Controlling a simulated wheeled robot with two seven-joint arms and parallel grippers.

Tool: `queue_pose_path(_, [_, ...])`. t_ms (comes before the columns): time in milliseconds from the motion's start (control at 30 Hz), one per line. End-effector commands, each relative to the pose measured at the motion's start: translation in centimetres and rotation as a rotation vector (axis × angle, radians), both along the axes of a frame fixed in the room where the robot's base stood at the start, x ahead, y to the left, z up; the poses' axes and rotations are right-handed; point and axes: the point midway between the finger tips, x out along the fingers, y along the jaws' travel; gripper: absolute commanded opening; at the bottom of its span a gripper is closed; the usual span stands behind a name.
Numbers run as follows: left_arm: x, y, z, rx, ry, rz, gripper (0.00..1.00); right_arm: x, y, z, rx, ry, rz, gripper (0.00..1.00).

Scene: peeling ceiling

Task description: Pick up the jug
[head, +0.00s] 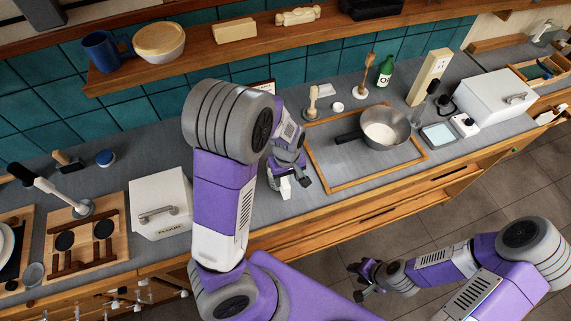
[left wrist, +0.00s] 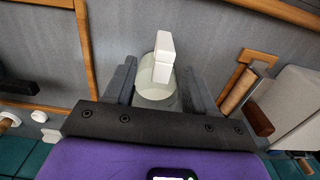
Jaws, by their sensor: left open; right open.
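The jug (left wrist: 155,88) looks pale and greenish with a white handle in the left wrist view. It stands on the grey counter between the two fingers of my left gripper (left wrist: 163,88), which are apart on either side; I cannot tell if either touches it. In the head view, my left gripper (head: 289,176) hangs over the counter, and only a small white part of the jug (head: 285,189) shows beneath it. My right gripper (head: 362,281) is open and empty, out over the tiled floor in front of the counter.
A flour box (head: 160,202) stands left of the jug. A steel pan (head: 386,128) sits on a wood-framed board (head: 340,177) to the right, its handle pointing left. Wooden tools stand behind. A shelf (head: 215,48) with a blue mug (head: 105,50) runs above.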

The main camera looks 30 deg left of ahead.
Motion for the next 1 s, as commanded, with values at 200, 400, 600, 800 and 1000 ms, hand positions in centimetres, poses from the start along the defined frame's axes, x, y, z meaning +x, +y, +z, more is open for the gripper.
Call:
queue_pose_path(200, [0.1,0.4,-2.7,0.002,0.004,0.001,0.55,0.0,0.0,-0.5,0.000,0.000,-0.001,0.43])
queue_pose_path(400, [0.4,0.9,-5.6,0.001,0.006,0.000,0.55,0.0,0.0,-0.8,0.000,0.000,-0.001,0.43])
queue_pose_path(600, [0.5,0.8,-6.9,0.000,0.001,-0.002,0.55,0.0,0.0,-0.9,0.000,-0.001,-0.001,0.43])
queue_pose_path(800, [0.5,0.8,-6.8,0.000,0.000,-0.002,0.52,0.0,0.0,-0.9,0.000,-0.001,-0.001,0.43])
queue_pose_path(1000, [0.5,0.8,-6.8,0.000,0.000,-0.002,0.22,0.0,0.0,-0.9,0.000,-0.001,-0.001,0.43])
